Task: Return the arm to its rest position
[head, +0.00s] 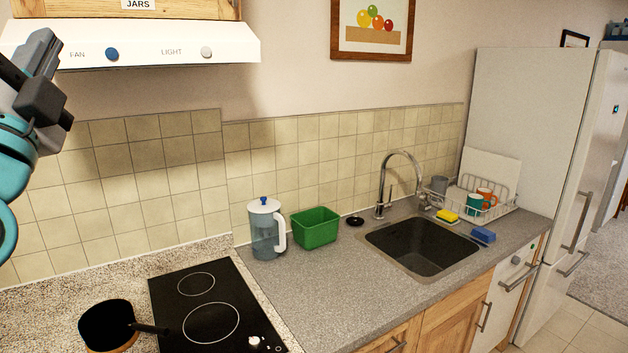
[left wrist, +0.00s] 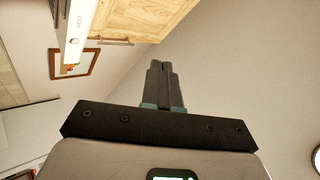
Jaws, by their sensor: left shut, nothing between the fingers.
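The wrist view looks up toward the wooden cabinet, the ceiling and a tilted picture frame. The gripper touches nothing that I can see. My right gripper is in neither view.
Below are a black pan (head: 108,326) and a black hob (head: 212,312). A water jug (head: 265,232), green bin (head: 315,228), sink (head: 420,246) and dish rack (head: 490,205) stand along the counter. A wooden cabinet (left wrist: 150,18) is overhead. The counter's middle is clear.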

